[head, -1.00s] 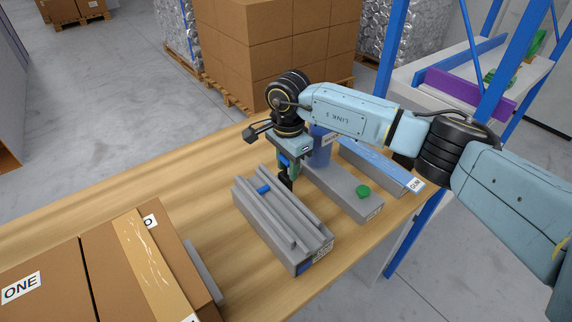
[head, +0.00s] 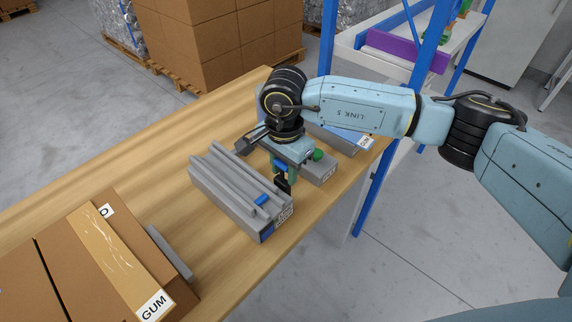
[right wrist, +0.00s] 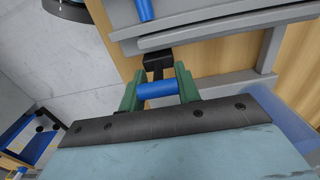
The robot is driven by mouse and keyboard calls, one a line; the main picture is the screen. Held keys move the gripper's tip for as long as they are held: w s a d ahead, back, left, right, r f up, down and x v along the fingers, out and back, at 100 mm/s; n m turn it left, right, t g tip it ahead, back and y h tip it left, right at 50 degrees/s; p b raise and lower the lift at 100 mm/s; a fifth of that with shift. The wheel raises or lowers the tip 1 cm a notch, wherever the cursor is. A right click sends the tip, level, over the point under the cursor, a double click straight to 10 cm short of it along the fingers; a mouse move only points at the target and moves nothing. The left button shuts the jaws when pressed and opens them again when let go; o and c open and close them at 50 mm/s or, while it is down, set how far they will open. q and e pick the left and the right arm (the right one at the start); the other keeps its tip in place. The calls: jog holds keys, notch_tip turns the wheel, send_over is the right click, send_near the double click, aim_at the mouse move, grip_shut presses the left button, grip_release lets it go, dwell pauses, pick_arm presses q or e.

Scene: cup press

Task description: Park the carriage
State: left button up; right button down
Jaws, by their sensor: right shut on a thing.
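A grey slide base (head: 225,190) with raised parallel rails lies on the wooden table, its labelled end (head: 276,225) toward me. A blue block (head: 262,200) sits among the rails near that labelled end; I take it as part of the carriage. My right gripper (head: 281,170) is over the rail side. In the right wrist view its green fingers (right wrist: 158,92) are shut on a blue cylindrical handle (right wrist: 155,90). A black bracket (right wrist: 158,63) shows beyond the handle, by the grey rails. The fingers partly hide the bracket's joint to the carriage. My left gripper is out of view.
A grey block with a green button (head: 318,155) stands just right of the gripper, partly hidden. A cardboard box (head: 90,265) fills the left front. A blue-posted shelf (head: 425,70) stands beyond the table's right edge.

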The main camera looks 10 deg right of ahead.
jog(key=shift+s, duration=0.15)
jog(key=c, duration=1.4)
grip_release()
jog(key=shift+d, duration=0.1)
jog(key=o, duration=0.4)
jog(key=shift+s, duration=0.15)
jog(key=shift+r, duration=0.3)
notch_tip(320, 180, up, 8)
jog(key=shift+r, duration=0.25)
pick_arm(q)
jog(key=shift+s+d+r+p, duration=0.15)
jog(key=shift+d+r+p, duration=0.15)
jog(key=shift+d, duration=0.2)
pick_arm(e)
notch_tip(320, 180, up, 4)
jog(key=shift+r, duration=0.15)
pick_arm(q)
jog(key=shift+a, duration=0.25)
